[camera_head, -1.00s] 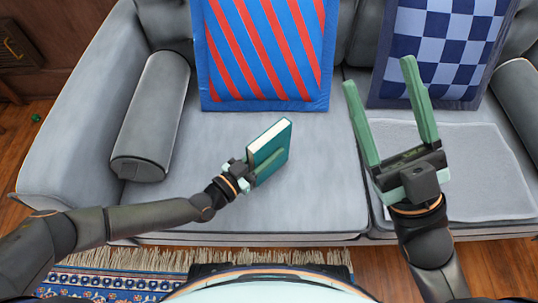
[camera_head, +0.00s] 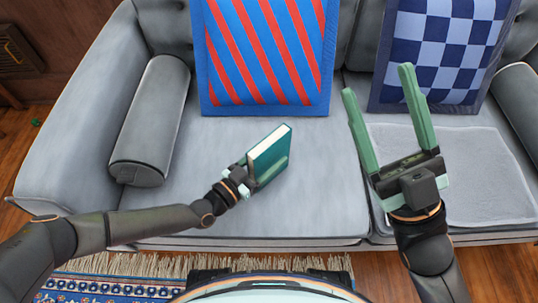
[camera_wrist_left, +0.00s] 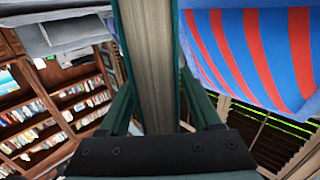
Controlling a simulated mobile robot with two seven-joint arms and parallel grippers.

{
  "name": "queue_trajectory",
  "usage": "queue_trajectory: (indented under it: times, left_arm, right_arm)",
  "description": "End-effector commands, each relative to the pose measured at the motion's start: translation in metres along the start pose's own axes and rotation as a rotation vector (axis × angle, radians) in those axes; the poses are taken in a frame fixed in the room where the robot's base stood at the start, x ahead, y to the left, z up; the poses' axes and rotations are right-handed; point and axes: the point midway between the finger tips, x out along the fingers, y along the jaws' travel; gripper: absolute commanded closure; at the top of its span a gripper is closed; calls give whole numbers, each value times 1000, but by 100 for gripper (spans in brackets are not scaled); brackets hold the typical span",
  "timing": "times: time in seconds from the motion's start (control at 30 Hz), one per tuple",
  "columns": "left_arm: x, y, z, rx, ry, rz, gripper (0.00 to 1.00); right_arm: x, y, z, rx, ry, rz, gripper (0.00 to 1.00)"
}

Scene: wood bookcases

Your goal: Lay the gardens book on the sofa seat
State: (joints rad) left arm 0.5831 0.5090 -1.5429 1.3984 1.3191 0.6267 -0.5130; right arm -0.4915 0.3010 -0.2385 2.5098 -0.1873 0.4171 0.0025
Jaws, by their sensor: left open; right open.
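The gardens book, a teal-green book (camera_head: 270,154) with pale page edges, is upright and tilted low over the left part of the grey sofa seat (camera_head: 195,155). I cannot tell whether its lower edge touches the seat. My left gripper (camera_head: 265,170) is open, with its fingers on either side of the book. In the left wrist view the book (camera_wrist_left: 148,60) runs edge-on between the two fingers (camera_wrist_left: 163,108), and its title is not visible. My right gripper (camera_head: 378,85) is open and empty, above the right part of the sofa.
A red-and-blue striped pillow (camera_head: 265,50) and a checked blue pillow (camera_head: 440,50) lean on the backrest. A grey bolster (camera_head: 150,120) lies at the left arm. A grey cloth (camera_head: 480,170) covers the right seat. The seat left of the book is clear.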

Motion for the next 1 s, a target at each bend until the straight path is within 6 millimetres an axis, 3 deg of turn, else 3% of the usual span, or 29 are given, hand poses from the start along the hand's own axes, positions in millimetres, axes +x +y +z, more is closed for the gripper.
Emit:
queue_trajectory:
  times: [0.17, 0.6, 0.8, 1.0]
  left_arm:
    - [-11, -1, -4, -1, -2, -2, 35]
    - [-100, 0, -3, -1, -4, -1, 35]
    - [-118, 0, -3, 0, 0, 0, 35]
    - [-120, 0, -3, 0, 1, 0, 35]
  right_arm:
    - [5, 2, -4, -7, 1, -3, 30]
    - [18, 11, -19, -50, 9, -3, 30]
    - [20, 12, -20, -51, 8, 2, 30]
    - [19, 12, -20, -51, 7, 2, 30]
